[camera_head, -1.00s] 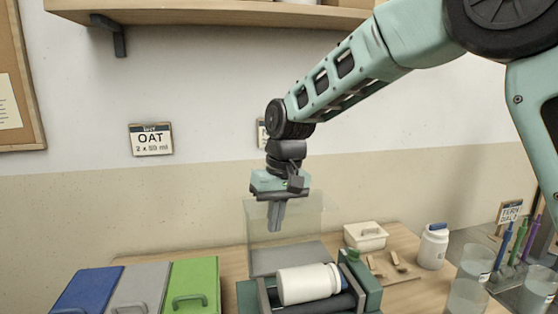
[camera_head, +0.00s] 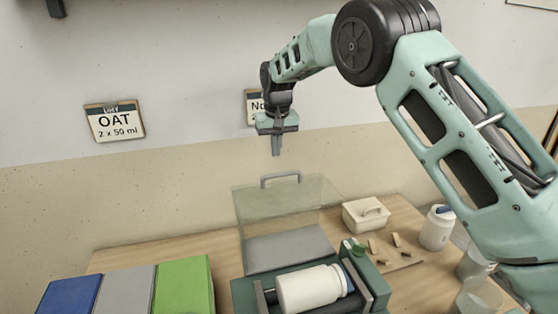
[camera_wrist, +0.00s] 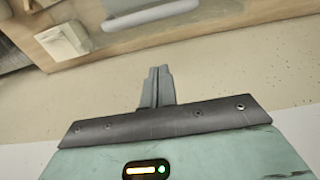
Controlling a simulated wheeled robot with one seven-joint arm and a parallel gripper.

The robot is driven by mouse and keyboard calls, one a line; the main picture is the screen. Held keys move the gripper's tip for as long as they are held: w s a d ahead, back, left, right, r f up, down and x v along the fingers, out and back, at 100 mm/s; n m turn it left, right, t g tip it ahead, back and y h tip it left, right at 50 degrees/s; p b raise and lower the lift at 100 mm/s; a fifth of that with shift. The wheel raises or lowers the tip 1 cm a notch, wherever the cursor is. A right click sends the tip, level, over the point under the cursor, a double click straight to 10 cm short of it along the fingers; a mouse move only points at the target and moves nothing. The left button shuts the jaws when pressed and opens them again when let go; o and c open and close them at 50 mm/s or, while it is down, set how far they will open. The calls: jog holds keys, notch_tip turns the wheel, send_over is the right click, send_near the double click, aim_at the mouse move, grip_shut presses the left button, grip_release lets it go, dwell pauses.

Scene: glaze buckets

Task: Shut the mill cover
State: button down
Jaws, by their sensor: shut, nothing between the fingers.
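The mill (camera_head: 378,275) is a dark green and grey frame on the table, with a white jar (camera_head: 308,288) lying on its rollers. Its clear cover (camera_head: 285,212) stands raised at the back, with a grey bar handle (camera_head: 281,178) along its top edge. My gripper (camera_head: 276,153) is shut and empty. In the head view it appears above the cover's handle, apart from it. In the wrist view my gripper's fingers (camera_wrist: 157,85) are together, and a blurred grey bar shows beyond them at the top.
A white lidded box (camera_head: 366,216), small brown pieces on a board (camera_head: 395,252) and a white bottle (camera_head: 437,228) stand right of the mill. Blue (camera_head: 68,297), grey and green (camera_head: 184,285) lidded bins are at left. The wall is behind.

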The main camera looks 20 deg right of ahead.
aim_at(279, 180)
jog(key=f+p, duration=0.1)
jog(key=s+f+p, duration=0.2)
jog(key=f, duration=0.1)
jog(key=shift+s+r+p, duration=0.1)
jog(key=shift+s+p, duration=0.25)
jog(key=shift+s, duration=0.35)
